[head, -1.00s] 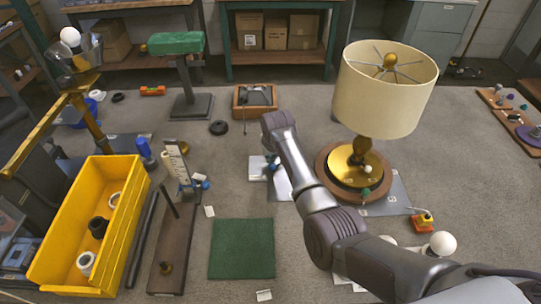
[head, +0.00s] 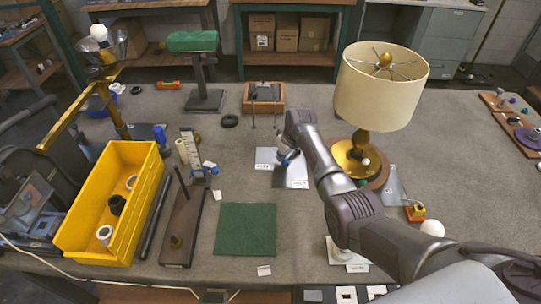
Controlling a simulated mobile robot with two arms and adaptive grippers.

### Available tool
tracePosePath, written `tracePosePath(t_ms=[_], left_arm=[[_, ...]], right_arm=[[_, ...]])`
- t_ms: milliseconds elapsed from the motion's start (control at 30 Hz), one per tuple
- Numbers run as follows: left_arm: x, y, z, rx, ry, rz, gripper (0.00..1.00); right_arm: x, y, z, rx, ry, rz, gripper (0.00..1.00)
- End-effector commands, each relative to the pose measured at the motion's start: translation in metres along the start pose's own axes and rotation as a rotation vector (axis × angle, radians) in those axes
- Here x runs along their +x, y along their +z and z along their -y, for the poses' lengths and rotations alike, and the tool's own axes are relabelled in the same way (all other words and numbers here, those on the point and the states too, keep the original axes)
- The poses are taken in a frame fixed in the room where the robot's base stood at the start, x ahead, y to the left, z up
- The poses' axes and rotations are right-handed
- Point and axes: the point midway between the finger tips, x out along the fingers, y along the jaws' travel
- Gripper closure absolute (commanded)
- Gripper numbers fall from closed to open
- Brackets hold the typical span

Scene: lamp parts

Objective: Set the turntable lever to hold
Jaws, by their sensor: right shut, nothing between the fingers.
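The lamp with a cream shade (head: 378,98) and brass stem stands upright on a round wooden turntable (head: 381,183) at the right of the bench. A small green knob shows low at the turntable's front, partly behind my right arm. I cannot tell whether it is the lever or how the lever is set. My left gripper is not in view.
A yellow bin (head: 78,215) with rings stands at the left. A green mat (head: 245,230) lies at front centre. An orange block with a yellow top (head: 415,212) sits right of my arm. A wooden box (head: 263,105) stands behind.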

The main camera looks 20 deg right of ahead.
Motion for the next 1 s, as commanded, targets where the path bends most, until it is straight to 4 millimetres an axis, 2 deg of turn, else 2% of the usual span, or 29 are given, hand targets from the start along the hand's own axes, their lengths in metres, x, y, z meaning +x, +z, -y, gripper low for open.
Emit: tracePosePath(t_ms=[100,200,500,600,833,1000], left_arm=[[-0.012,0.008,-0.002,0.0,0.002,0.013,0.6],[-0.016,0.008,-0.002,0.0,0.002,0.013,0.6],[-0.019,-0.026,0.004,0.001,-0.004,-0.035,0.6],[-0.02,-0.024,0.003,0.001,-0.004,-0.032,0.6],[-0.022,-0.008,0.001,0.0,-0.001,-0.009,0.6],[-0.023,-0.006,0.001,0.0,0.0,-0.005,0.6]], right_arm=[[-0.006,0.008,-0.005,-0.099,-0.036,0.003,1.0],[-0.008,0.015,-0.006,-0.187,-0.068,0.003,1.0],[-0.012,0.032,-0.013,-0.414,-0.153,0.003,1.0],[-0.014,0.035,-0.016,-0.472,-0.173,0.002,1.0],[-0.015,0.041,-0.019,-0.468,-0.173,0.002,1.0],[-0.016,0.043,-0.021,-0.467,-0.172,0.002,1.0]])
